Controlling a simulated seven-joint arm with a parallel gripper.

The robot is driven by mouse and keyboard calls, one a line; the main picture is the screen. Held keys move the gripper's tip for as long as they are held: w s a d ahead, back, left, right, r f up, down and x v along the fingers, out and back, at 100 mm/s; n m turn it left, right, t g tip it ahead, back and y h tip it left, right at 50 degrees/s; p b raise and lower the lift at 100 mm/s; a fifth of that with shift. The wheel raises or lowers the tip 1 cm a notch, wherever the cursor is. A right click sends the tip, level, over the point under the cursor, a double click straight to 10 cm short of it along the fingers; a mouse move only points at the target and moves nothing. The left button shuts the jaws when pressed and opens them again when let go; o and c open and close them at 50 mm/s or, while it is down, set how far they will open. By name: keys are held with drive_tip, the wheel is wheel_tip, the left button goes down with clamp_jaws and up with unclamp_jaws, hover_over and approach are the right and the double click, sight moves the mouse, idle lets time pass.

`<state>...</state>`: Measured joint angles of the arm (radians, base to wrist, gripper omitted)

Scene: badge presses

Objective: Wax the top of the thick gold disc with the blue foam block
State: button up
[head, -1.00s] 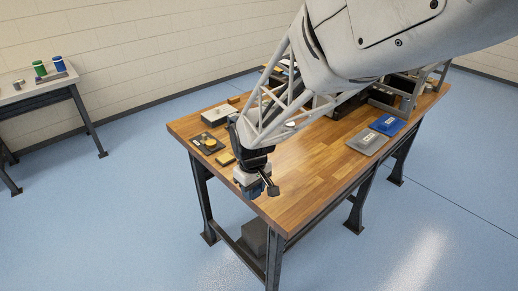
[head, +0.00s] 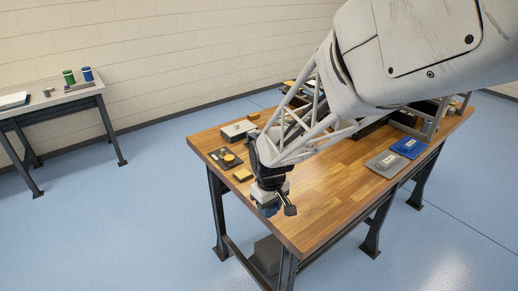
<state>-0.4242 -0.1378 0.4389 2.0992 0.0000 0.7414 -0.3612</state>
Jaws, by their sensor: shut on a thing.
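My gripper (head: 268,201) points down over the near left edge of the wooden bench. It is shut on a small dark blue block (head: 269,211), which looks like the blue foam block; the jaws hide part of it. A round gold disc (head: 229,158) sits on a dark plate (head: 215,156) at the bench's left end. The gripper is to the right and nearer than the disc, well apart from it. The disc's thickness is hard to judge at this size.
A yellow block (head: 243,174) lies between the dark plate and my gripper. A grey box (head: 238,130) and a small orange block (head: 253,116) are behind. Grey (head: 382,164) and blue (head: 409,147) flat items lie at right. The bench middle (head: 320,195) is clear.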

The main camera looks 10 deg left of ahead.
idle(0.3)
wheel_tip(320, 180, up, 3)
hover_over(243, 174)
drive_tip(key=shift+w+r, duration=0.15)
drive_tip(key=shift+r, duration=0.05)
drive_tip(key=shift+f, duration=0.1)
idle(0.5)
drive_tip(key=shift+f, duration=2.9)
drive_tip(key=shift+f, duration=0.65)
idle(0.9)
drive_tip(key=shift+r, duration=0.15)
drive_tip(key=shift+r, duration=3.45)
